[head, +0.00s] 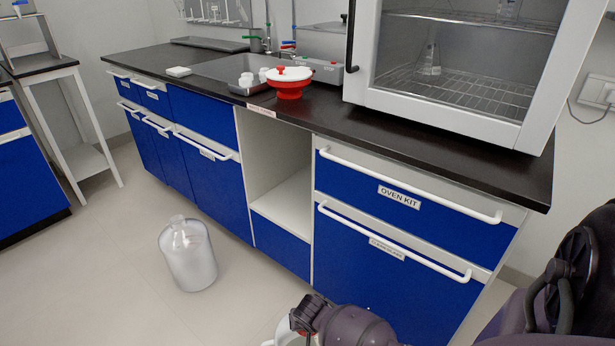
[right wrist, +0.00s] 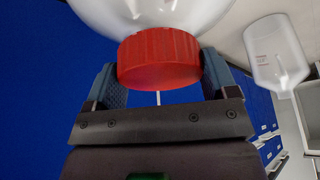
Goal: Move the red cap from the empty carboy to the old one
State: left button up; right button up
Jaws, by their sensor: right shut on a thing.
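The red cap (right wrist: 160,58) is between the fingers of my right gripper (right wrist: 158,72), which is shut on it. The cap is at the neck of a clear carboy (right wrist: 150,12) that fills the top of the wrist view; I cannot tell whether it is screwed tight. A second clear carboy (head: 188,258) stands upright on the floor left of the open bay, with no cap on its neck. It also shows upside down in the wrist view (right wrist: 274,55). In the head view my right gripper (head: 304,316) is at the bottom edge, partly cut off. My left gripper is out of view.
Blue cabinets (head: 380,258) with white handles line the right of the floor. A glass-fronted oven (head: 455,120) and a red bowl-like item (head: 289,90) stand on the black counter (head: 420,125). A white side table (head: 85,158) is at the left. The floor around the second carboy is clear.

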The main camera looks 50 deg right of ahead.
jog(key=shift+f, duration=0.35)
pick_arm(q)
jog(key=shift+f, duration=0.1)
pick_arm(e)
jog(key=o, duration=0.8)
pick_arm(q)
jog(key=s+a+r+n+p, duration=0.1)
jog(key=p, duration=0.4)
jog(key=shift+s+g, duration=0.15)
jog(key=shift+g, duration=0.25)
pick_arm(e)
jog(key=v, duration=1.1)
jog(key=shift+d, duration=0.1)
